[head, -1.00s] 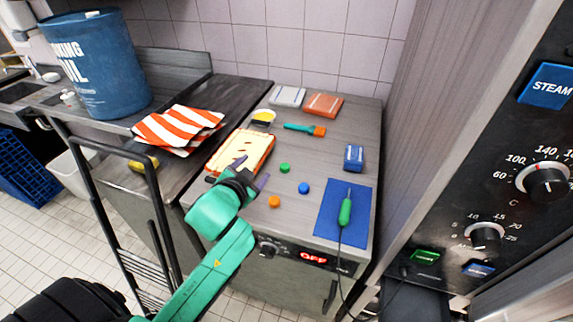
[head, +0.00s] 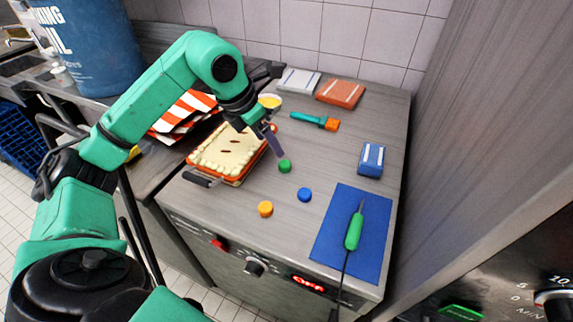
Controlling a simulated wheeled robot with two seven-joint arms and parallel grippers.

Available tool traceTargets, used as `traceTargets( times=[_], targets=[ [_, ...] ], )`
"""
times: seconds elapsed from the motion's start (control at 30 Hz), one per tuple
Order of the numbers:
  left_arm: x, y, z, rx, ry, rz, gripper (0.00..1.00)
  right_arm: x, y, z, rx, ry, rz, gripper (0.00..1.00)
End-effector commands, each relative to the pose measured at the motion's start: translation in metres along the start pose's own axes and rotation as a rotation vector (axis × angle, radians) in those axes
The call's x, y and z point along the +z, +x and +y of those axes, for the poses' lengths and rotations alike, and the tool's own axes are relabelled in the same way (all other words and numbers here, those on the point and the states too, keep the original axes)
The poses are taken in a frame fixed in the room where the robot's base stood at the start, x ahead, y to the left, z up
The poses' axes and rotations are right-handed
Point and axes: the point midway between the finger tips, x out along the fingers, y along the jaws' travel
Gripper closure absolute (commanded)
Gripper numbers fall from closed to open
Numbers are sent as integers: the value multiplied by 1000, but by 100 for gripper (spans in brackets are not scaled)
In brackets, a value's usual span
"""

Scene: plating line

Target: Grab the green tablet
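The green tablet (head: 285,166) is a small round disc lying flat on the grey worktop, between the pie and the blue tablet. My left gripper (head: 275,145) hangs over the worktop just above and behind the green tablet. One greyish-purple finger shows clearly, its tip close to the tablet. The other finger is not clear, so I cannot tell the opening or whether the tip touches. The blue tablet (head: 304,195) and the orange tablet (head: 265,209) lie nearer the front edge. My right gripper is out of view.
The pie in its dish (head: 228,158) lies left of the tablets. A blue mat (head: 333,233) with a green-handled tool (head: 354,232) is at the right. The worktop around the tablets is clear.

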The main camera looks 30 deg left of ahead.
Motion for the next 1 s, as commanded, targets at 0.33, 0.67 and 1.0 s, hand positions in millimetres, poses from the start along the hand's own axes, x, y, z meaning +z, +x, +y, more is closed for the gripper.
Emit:
traceTargets(
  times=[0.33, 0.67, 1.0],
  targets=[
    [2, 64, -1, -8, 0, 1, 24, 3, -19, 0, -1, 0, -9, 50],
    [4, 110, 2, -6, 2, -2, 24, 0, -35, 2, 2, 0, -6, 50],
    [3, 110, 2, -5, 2, -2, 100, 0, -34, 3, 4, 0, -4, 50]
  ],
)
